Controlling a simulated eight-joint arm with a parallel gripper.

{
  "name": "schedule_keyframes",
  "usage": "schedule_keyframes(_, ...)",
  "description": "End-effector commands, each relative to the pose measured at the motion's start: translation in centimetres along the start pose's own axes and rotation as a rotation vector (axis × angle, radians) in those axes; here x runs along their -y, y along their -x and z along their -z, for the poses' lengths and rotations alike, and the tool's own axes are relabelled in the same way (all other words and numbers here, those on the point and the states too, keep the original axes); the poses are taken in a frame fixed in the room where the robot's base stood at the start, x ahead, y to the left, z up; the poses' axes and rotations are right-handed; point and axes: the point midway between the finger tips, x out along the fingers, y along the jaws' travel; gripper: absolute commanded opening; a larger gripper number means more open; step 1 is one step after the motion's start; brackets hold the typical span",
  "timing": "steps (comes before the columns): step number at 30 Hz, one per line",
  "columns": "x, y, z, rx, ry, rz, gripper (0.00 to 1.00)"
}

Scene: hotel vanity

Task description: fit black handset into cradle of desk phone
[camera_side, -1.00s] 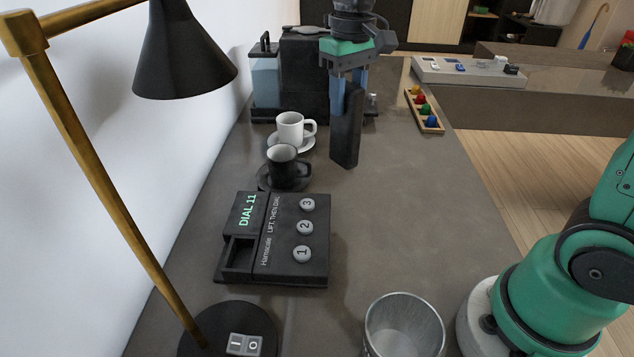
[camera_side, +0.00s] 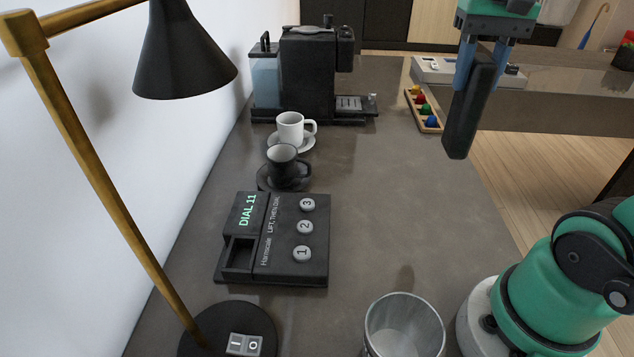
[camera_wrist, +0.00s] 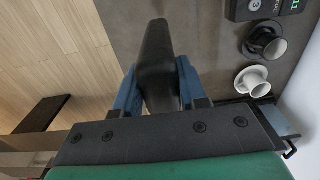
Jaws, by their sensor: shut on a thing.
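The black handset (camera_side: 468,112) hangs long and tilted in my gripper (camera_side: 484,66), which is shut on it with blue fingers on either side. The handset is in the air at the upper right of the side view, well right of the phone. In the wrist view the handset (camera_wrist: 158,62) sits between the fingers of my gripper (camera_wrist: 157,88). The desk phone (camera_side: 290,275) lies on the counter at centre left, with a "DIAL 11" display and three round buttons. Its cradle (camera_side: 238,256) is an empty recess on its left side. A corner of the phone (camera_wrist: 250,10) shows in the wrist view.
A dark cup (camera_side: 283,165) and a white cup (camera_side: 290,129) stand on saucers behind the phone, before a coffee machine (camera_side: 306,75). A brass lamp (camera_side: 100,180) stands left, a metal bin (camera_side: 402,325) in front. The counter right of the phone (camera_side: 385,200) is clear.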

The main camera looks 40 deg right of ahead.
Motion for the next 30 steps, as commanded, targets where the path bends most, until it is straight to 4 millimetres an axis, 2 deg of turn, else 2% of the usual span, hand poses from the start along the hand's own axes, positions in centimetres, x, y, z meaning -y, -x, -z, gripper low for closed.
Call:
schedule_keyframes(1,0.0,-1.4,-0.1,0.0,0.001,0.0,0.0)
schedule_keyframes(6,0.0,-5.7,0.0,0.0,0.002,0.0,0.0)
schedule_keyframes(12,0.0,-9.7,0.0,0.0,0.003,0.0,0.0)
schedule_keyframes(20,0.1,-11.6,0.0,0.0,0.003,0.0,0.0)
schedule_keyframes(30,0.0,-15.1,0.0,0.0,0.003,0.0,0.0)
